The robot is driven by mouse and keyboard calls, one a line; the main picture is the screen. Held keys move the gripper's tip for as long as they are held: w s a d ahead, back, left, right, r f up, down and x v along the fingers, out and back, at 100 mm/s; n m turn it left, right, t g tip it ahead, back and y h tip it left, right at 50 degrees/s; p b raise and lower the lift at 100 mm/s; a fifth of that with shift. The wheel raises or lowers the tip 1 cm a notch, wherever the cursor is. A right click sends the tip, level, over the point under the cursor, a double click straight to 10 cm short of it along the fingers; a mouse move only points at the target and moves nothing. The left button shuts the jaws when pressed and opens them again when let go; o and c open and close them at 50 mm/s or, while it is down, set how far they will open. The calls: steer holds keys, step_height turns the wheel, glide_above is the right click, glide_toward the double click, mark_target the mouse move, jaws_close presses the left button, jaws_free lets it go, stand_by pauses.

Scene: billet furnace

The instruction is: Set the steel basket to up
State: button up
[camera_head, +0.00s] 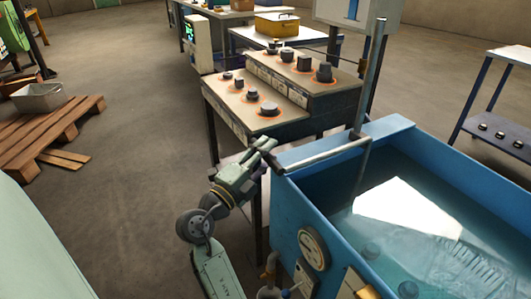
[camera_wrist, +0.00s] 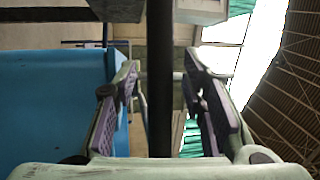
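The steel basket (camera_head: 455,262) is a blurred mesh shape under the water in the blue tank (camera_head: 292,222). A steel lever bar (camera_head: 325,152) runs level over the tank's left corner and meets an upright rod (camera_head: 370,80). How these join the basket is unclear. My gripper (camera_head: 264,150) is at the bar's left end, beside the tank. In the wrist view, my gripper (camera_wrist: 162,100) has its fingers apart, one on each side of a dark bar (camera_wrist: 160,75). Gaps show between the bar and both fingers. The tank's blue wall (camera_wrist: 50,95) is at the left there.
A stepped table (camera_head: 305,97) with several dark metal parts stands behind the tank. A gauge (camera_head: 312,248) is on the tank's front. A wooden pallet (camera_head: 45,135) with a grey bin (camera_head: 38,97) lies left. The floor (camera_head: 130,190) between is clear.

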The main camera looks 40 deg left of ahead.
jaws_close()
stand_by(0.3)
stand_by(0.5)
